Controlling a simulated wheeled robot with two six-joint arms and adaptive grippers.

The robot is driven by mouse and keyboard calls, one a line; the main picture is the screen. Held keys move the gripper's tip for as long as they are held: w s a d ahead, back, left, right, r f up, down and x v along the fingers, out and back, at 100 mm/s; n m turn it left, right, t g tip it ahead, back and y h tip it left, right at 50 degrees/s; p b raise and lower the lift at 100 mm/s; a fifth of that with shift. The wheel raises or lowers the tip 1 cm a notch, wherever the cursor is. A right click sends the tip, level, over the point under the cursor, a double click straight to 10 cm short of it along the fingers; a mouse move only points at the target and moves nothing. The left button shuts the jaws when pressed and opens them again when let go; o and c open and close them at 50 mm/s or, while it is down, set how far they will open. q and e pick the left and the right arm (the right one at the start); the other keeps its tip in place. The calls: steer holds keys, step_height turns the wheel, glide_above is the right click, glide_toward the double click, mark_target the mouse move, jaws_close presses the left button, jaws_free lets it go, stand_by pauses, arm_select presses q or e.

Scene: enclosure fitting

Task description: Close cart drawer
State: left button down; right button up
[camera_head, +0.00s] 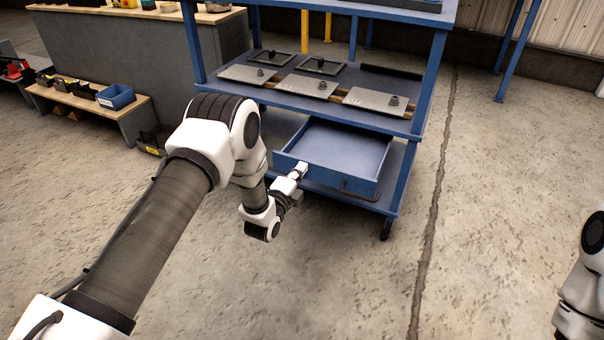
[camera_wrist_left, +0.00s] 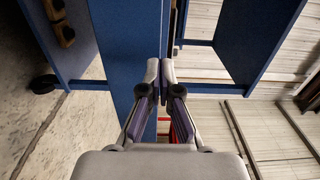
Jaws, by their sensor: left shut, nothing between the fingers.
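The blue cart (camera_head: 418,95) stands ahead of me. Its drawer (camera_head: 345,150) is pulled out and looks empty inside, with a dark handle (camera_head: 358,194) low on its front, right of the middle. My left gripper (camera_head: 302,168) is shut and empty, its tips at the left part of the drawer front. In the left wrist view the closed fingertips (camera_wrist_left: 160,72) lie over the edge of a blue panel (camera_wrist_left: 128,60); I cannot tell whether they touch it. My right gripper is out of view; only part of my right arm shows at the right edge.
Flat grey plates with knobs (camera_head: 308,86) lie on the cart shelf above the drawer. A black caster (camera_head: 386,229) stands below its front right corner. A low bench (camera_head: 85,100) with a blue bin (camera_head: 116,96) is at the left. Floor in front is clear.

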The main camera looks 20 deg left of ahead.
arm_select(q)
steer(key=shift+w, duration=0.65)
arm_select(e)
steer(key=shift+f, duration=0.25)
